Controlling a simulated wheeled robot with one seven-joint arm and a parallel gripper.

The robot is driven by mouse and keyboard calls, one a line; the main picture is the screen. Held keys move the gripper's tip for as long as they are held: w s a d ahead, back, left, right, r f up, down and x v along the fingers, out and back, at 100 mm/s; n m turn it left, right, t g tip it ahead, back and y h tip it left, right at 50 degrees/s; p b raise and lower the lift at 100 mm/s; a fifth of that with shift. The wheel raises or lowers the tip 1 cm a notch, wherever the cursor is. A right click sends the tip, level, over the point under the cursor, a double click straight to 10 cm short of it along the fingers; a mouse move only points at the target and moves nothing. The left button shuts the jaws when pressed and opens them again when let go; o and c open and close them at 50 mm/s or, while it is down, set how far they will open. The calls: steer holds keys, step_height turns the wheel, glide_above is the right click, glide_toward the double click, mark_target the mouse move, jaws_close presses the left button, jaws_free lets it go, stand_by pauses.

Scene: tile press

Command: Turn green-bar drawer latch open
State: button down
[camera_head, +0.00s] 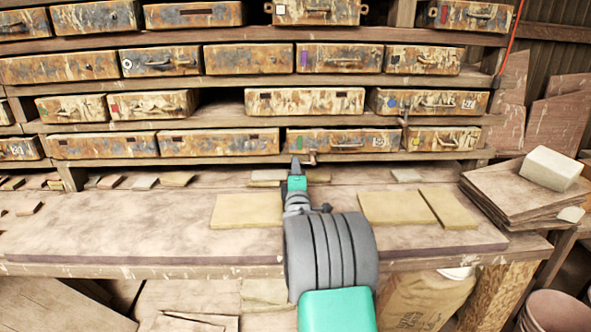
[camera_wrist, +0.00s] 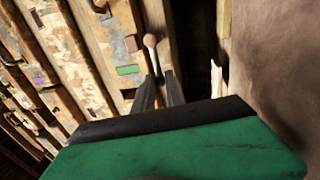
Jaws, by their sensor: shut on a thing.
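The green-bar drawer (camera_head: 325,141) is in the lowest row, right of the middle, with a small green bar (camera_head: 299,144) at the left of its stained front. In the wrist view the green bar (camera_wrist: 128,70) lies just left of my fingertips. The latch (camera_wrist: 150,42) is a pale, round-ended lever beside it. Its far end stands clear and its near end runs down between my fingers. My gripper (camera_wrist: 160,82) is shut on the latch. In the head view my gripper (camera_head: 296,163) reaches up to the drawer's lower left edge, and the held part is hidden.
Rows of stained drawers fill the shelves above, including one with a red mark (camera_head: 153,104). The bench (camera_head: 130,222) below is mostly clear, with yellowish tiles (camera_head: 246,211) on both sides of my arm. A pale block (camera_head: 551,168) sits on stacked boards at the right.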

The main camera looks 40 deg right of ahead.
steer(key=c, duration=1.5)
jaws_free()
steer(key=shift+f, duration=0.1)
steer(key=shift+r, duration=0.2)
step_height(320, 180, up, 2)
steer(key=shift+r, duration=0.25)
steer(key=s+a+r, duration=0.2)
steer(key=s+r, duration=0.1)
steer(key=s, duration=0.1)
steer(key=s+a+r, duration=0.2)
steer(key=s+r, duration=0.1)
steer(key=s, duration=0.1)
steer(key=s+a+r, duration=0.3)
steer(key=s+r, duration=0.1)
steer(key=shift+s+r, duration=0.1)
steer(key=shift+c, duration=0.2)
